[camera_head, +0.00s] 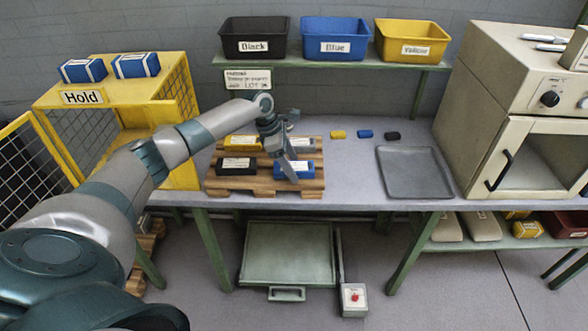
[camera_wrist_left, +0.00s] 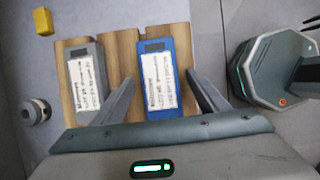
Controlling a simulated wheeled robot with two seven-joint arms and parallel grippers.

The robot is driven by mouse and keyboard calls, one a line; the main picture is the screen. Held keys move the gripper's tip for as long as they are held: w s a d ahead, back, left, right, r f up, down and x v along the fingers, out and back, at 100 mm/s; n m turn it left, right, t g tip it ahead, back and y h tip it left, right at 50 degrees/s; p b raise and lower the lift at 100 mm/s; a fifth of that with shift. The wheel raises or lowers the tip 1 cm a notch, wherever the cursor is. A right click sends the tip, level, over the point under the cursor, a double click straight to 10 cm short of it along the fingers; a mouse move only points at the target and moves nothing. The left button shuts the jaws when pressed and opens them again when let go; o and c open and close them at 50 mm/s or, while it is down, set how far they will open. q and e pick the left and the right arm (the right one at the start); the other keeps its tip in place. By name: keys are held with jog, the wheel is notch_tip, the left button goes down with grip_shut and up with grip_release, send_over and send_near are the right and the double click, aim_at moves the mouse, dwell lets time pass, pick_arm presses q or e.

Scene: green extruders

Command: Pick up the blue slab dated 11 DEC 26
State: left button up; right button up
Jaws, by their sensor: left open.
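A blue slab (camera_head: 294,168) with a white label lies at the front right of the wooden pallet (camera_head: 264,188) on the bench. In the left wrist view the blue slab (camera_wrist_left: 157,75) lies between the two spread fingers of my left gripper (camera_wrist_left: 160,76); its label print is too small to read the date. In the head view my left gripper (camera_head: 290,176) points down over this slab and partly hides it. The jaws are open and hold nothing. Two more blue slabs (camera_head: 83,70) (camera_head: 136,64) lie on top of the yellow Hold cage (camera_head: 82,97).
On the pallet are also a grey slab (camera_wrist_left: 88,80), a black slab (camera_head: 236,166) and a yellow slab (camera_head: 242,142). Small yellow (camera_head: 337,134), blue (camera_head: 365,134) and black (camera_head: 392,136) pieces lie beside a grey tray (camera_head: 414,174). Labelled bins (camera_head: 335,47) stand on the shelf behind.

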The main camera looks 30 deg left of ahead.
aim_at(298, 166)
pick_arm(q)
jog(key=c, duration=1.3)
jog(key=shift+r, duration=0.1)
jog(key=shift+c, duration=0.2)
jog(key=shift+r, duration=0.4)
notch_tip(298, 166, up, 3)
jog(key=shift+r+b, duration=0.1)
jog(key=shift+b, duration=0.7)
jog(key=s+d+r+b, duration=0.2)
jog(key=s+d+r, duration=0.4)
jog(key=s, duration=0.4)
jog(key=shift+r, duration=0.45)
jog(key=shift+w+d, duration=0.1)
